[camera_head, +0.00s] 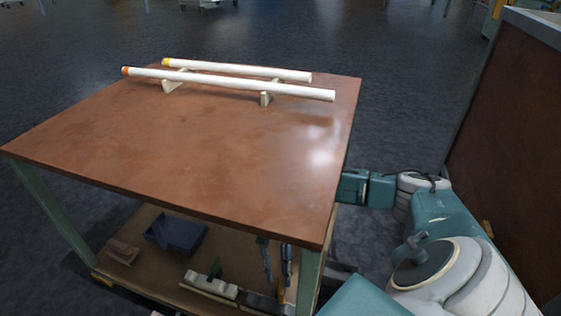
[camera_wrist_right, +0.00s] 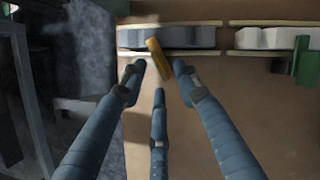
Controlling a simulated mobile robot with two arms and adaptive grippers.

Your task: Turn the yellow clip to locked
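The yellow clip (camera_wrist_right: 158,58) shows in the right wrist view as a narrow upright lever, leaning slightly, at the edge of a grey bar (camera_wrist_right: 190,37). My right gripper (camera_wrist_right: 158,75) has its three blue fingers spread. Two fingertips are to the left and right of the clip and the third is below it. Gaps show between fingertips and clip, with no clear contact. In the head view the right gripper's fingers (camera_head: 274,265) hang over the lower shelf, under the tabletop. My left gripper is out of view.
A green clip (camera_wrist_right: 304,60) sits on a white bar (camera_wrist_right: 272,38) to the right. On the lower shelf (camera_head: 140,226) are a dark blue bin (camera_head: 177,233) and a brown block (camera_head: 122,251). The tabletop (camera_head: 190,150) overhangs the shelf. Two white tubes (camera_head: 240,84) rest on supports above.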

